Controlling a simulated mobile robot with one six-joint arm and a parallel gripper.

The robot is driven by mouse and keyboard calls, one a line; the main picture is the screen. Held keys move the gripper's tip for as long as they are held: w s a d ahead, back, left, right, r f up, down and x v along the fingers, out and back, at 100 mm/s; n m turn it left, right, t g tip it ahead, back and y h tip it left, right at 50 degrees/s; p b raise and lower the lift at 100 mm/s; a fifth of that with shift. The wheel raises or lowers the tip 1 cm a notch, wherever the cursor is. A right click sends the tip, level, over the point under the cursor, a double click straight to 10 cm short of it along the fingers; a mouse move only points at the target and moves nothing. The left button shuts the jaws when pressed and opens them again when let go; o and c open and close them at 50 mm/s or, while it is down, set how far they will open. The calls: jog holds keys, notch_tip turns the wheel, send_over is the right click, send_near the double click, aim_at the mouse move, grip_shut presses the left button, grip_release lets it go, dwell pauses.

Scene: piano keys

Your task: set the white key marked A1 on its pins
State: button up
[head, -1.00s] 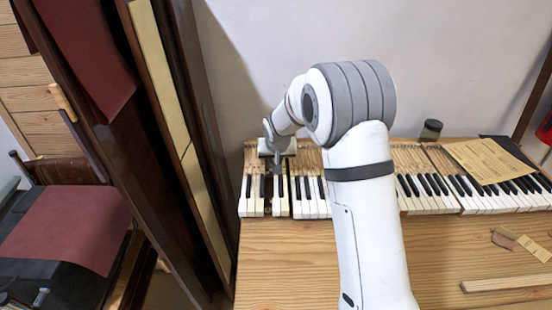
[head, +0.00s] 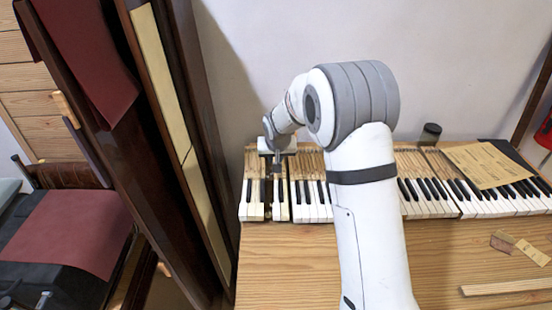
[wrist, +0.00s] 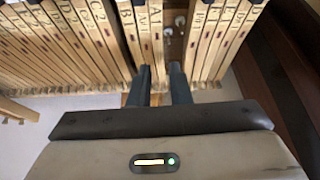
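The white key marked A1 (wrist: 157,38) is a long wooden key stick in the wrist view. Its label is small and hard to read. My gripper (wrist: 161,72) has its two dark fingers about one key width apart, apparently shut on this stick near its rear end. In the head view my gripper (head: 277,166) is over the left part of the keyboard. A white key front (head: 277,212) shows below it, roughly in line with its neighbours. Bare pins with pale discs (wrist: 169,32) show in a gap beside the stick; whether A1 is seated is hidden.
Lettered key sticks (wrist: 85,45) stand close on both sides of my fingers. The wooden bench (head: 300,265) is mostly clear in front. A paper sheet (head: 487,165), a small dark jar (head: 431,133) and a wooden strip (head: 505,287) lie to the right.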

jog(key=o, duration=0.6)
jog(key=shift+c, duration=0.2)
jog(key=shift+r+p, duration=1.3)
jog(key=shift+r, duration=1.2)
